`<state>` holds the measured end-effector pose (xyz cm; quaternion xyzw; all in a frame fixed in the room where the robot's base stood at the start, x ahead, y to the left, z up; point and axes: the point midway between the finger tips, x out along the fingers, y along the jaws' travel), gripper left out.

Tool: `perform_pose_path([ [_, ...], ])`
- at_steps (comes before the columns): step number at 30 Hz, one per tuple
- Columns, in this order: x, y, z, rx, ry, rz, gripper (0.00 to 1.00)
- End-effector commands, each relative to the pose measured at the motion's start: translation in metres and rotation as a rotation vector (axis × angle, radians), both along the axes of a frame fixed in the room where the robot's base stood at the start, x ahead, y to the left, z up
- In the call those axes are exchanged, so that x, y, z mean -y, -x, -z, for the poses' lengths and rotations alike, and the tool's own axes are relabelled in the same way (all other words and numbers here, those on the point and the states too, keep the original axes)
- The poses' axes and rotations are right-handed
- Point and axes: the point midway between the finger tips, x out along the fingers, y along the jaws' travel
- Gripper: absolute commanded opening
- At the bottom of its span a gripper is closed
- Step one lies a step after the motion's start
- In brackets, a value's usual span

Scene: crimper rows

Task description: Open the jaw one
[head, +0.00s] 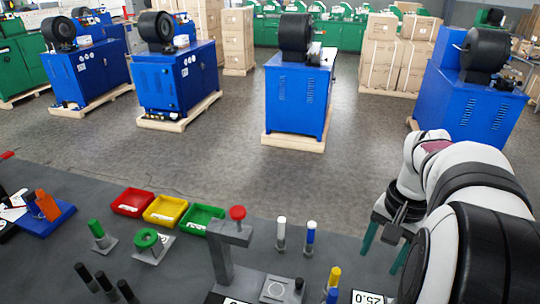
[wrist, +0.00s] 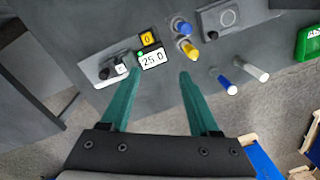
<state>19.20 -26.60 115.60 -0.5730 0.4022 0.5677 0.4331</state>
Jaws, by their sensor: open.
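My gripper (head: 386,248) hangs above the right side of the grey bench, its two teal fingers spread apart with nothing between them. In the wrist view my gripper (wrist: 160,78) shows the same open fingers. Ahead of the fingertips is a light plate (wrist: 97,79) with a small grey and white device (wrist: 121,69). Beside it are a white display reading 25.0 (wrist: 152,59), an orange tag marked 0 (wrist: 148,38) and a green dot. The display is cut off at the bottom of the head view (head: 367,298). I cannot tell which part is the jaw one.
Yellow and blue pegs (wrist: 190,49) and a blue-and-white pair (wrist: 228,85) stand near the fingers. A grey post with a red knob (head: 237,212) rises mid-bench. Red, yellow and green bins (head: 203,219) line the far edge. Blue machines (head: 299,98) stand beyond on the floor.

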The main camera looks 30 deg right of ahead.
Motion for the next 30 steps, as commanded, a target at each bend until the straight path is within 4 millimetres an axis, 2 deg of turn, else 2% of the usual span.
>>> perform_pose_path([
  [1, 0.044, 0.026, 0.007, -0.011, 0.004, 0.102, 0.62],
  [3, 0.089, 0.062, 0.015, -0.024, 0.015, 0.207, 0.62],
  [6, 0.121, 0.097, 0.022, -0.034, 0.023, 0.288, 0.62],
  [9, 0.129, 0.107, 0.024, -0.037, 0.026, 0.31, 0.62],
  [14, 0.128, 0.106, 0.037, -0.039, 0.023, 0.307, 0.62],
  [17, 0.127, 0.106, 0.062, -0.04, 0.021, 0.306, 0.62],
  [24, 0.126, 0.106, 0.135, -0.039, 0.02, 0.307, 0.62],
  [30, 0.127, 0.105, 0.171, -0.038, 0.023, 0.306, 0.62],
])
